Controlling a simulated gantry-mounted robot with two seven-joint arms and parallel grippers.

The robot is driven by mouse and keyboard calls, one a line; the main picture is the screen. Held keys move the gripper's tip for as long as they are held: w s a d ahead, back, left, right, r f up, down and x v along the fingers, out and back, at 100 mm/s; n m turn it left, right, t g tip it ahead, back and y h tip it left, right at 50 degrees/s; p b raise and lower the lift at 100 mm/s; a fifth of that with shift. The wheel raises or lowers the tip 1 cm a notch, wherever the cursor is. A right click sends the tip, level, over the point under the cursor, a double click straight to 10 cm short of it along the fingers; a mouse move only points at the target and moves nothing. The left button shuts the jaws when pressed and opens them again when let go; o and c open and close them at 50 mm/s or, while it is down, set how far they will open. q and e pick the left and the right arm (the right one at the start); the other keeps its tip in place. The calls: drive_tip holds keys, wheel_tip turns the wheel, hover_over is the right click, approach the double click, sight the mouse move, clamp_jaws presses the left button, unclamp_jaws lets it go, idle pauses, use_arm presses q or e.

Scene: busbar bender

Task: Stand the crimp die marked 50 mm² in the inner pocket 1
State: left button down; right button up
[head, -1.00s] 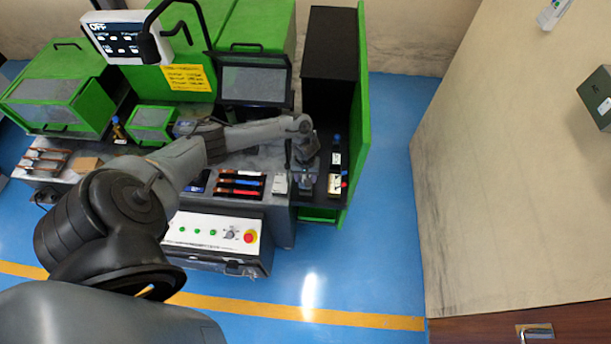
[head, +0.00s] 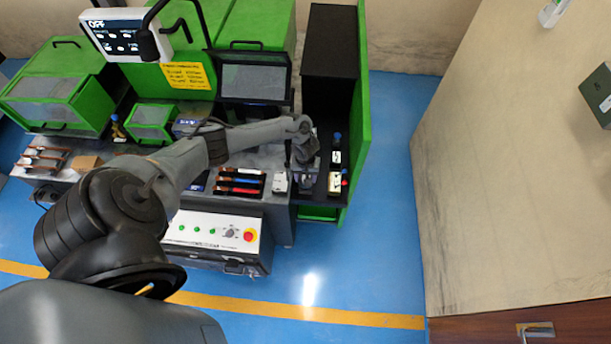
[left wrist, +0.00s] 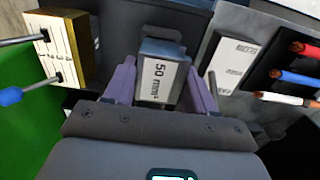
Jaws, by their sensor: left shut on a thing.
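The crimp die marked 50 mm² (left wrist: 160,78) is a grey block with a white label. It sits between the purple-grey fingers of my left gripper (left wrist: 160,92) in the left wrist view. The gripper is shut on it, and the label faces the camera. In the head view, my left gripper (head: 306,164) is over the black shelf at the bench's right end, and my wrist hides the die. A dark block (left wrist: 142,28) lies just beyond the die in the wrist view. I cannot make out inner pocket 1 or whether the die touches anything. My right gripper is out of view.
A white labelled block (head: 280,183) and a black tray of coloured-sleeved bars (head: 239,183) are left of the gripper. A tool with a blue handle (head: 337,143) and a green side panel (head: 358,110) are close on the right. A yellow-edged block (left wrist: 65,48) is left in the wrist view.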

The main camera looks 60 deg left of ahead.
use_arm(q)
drive_tip(key=shift+f+b, duration=0.35)
drive_tip(key=shift+f, duration=0.5)
drive_tip(key=shift+c, duration=1.4)
unclamp_jaws()
wheel_tip(320, 180, up, 11)
drive_tip(key=p, duration=0.2)
drive_tip(key=shift+f+p, duration=0.1)
drive_tip(key=shift+p, duration=0.2)
